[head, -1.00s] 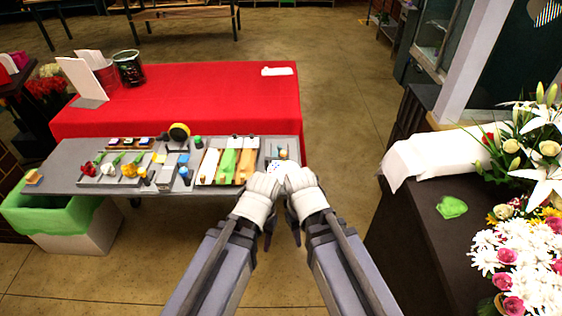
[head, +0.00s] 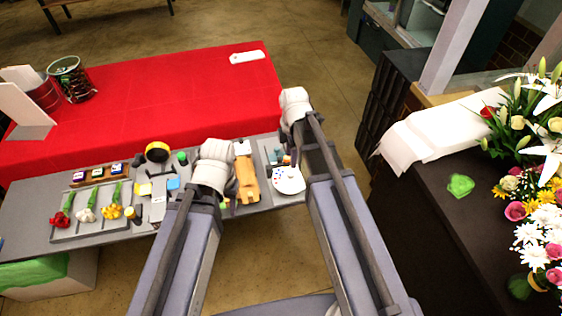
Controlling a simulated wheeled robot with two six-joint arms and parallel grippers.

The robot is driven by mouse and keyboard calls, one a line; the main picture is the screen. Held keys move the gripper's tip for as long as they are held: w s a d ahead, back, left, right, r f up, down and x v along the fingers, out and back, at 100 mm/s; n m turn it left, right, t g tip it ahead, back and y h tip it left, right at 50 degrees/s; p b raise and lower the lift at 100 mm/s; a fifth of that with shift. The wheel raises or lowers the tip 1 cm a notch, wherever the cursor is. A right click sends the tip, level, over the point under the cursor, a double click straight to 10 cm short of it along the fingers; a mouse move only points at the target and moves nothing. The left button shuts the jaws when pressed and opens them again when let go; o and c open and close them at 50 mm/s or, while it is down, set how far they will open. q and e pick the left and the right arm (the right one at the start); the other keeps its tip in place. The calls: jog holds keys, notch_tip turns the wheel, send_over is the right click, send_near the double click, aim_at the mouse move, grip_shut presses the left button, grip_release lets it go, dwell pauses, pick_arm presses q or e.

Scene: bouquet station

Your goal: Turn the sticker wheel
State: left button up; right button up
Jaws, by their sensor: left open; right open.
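The sticker wheel (head: 289,180) is a white disc with small coloured dots near the right end of the grey work table. My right gripper (head: 294,106) is beyond the wheel and above it in the picture, over the red cloth's right edge, apart from the wheel. My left gripper (head: 213,165) is to the left of the wheel, over the rolls of wrapping. Both grippers are open and show nothing held; their fingertips are mostly hidden behind their white housings.
The grey table (head: 30,215) also bears a flower tray with red, white and yellow flowers, a black-and-yellow tape roll (head: 157,152) and an orange wrap roll (head: 246,178). A red-clothed table (head: 170,100) stands behind. A dark counter with bouquets is at the right.

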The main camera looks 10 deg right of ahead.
aim_at(291, 172)
jog(key=shift+s+f, duration=0.1)
jog(key=shift+f, duration=0.1)
jog(key=shift+f+b, duration=0.65)
jog(key=shift+b, duration=0.2)
notch_tip(291, 172, down, 6)
jog(key=b, duration=0.6)
jog(key=shift+f, duration=0.1)
jog(key=shift+c, duration=0.3)
grip_shut()
